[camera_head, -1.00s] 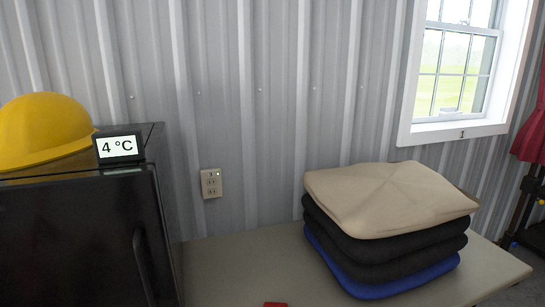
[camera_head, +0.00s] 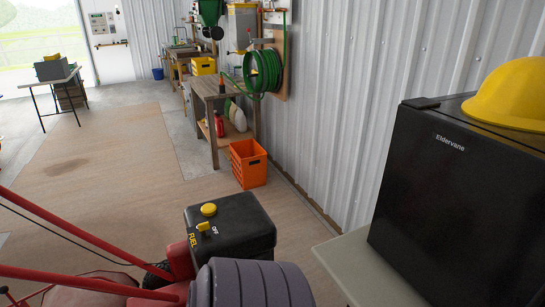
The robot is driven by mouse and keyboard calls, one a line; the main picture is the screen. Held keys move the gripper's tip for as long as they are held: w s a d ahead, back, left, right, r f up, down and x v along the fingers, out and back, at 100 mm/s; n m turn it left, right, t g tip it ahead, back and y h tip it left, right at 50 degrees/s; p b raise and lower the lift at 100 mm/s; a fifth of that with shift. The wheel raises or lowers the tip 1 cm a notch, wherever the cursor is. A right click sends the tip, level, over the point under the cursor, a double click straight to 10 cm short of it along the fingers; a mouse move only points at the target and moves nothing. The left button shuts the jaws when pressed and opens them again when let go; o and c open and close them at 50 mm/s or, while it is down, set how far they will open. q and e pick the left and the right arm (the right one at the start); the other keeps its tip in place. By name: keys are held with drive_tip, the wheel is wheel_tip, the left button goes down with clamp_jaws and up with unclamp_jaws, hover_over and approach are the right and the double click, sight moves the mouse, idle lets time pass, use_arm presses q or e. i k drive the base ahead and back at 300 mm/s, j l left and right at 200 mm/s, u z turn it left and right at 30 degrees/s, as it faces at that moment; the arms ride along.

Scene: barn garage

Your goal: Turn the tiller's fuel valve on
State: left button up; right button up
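The red tiller (camera_head: 70,225) is at the bottom left, with its red handlebars running out to the left edge. Its black tank (camera_head: 240,222) has a round yellow cap (camera_head: 208,209) on top. A small yellow fuel valve lever (camera_head: 203,227) sits near the tank's left front corner. Yellow "FUEL" lettering runs beside it, and white "OFF" lettering is just to its right. A grey ribbed rounded part (camera_head: 250,285) in front hides the tank's lower front. Neither of my grippers is in view.
A black fridge (camera_head: 450,190) with a yellow hard hat (camera_head: 515,95) stands on a pale bench (camera_head: 365,270) at right. An orange crate (camera_head: 248,165) and wooden workbench (camera_head: 212,90) stand along the wall. Open floor (camera_head: 95,150) lies beyond the tiller.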

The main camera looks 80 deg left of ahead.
sight(203, 226)
drive_tip(key=u, duration=3.85)
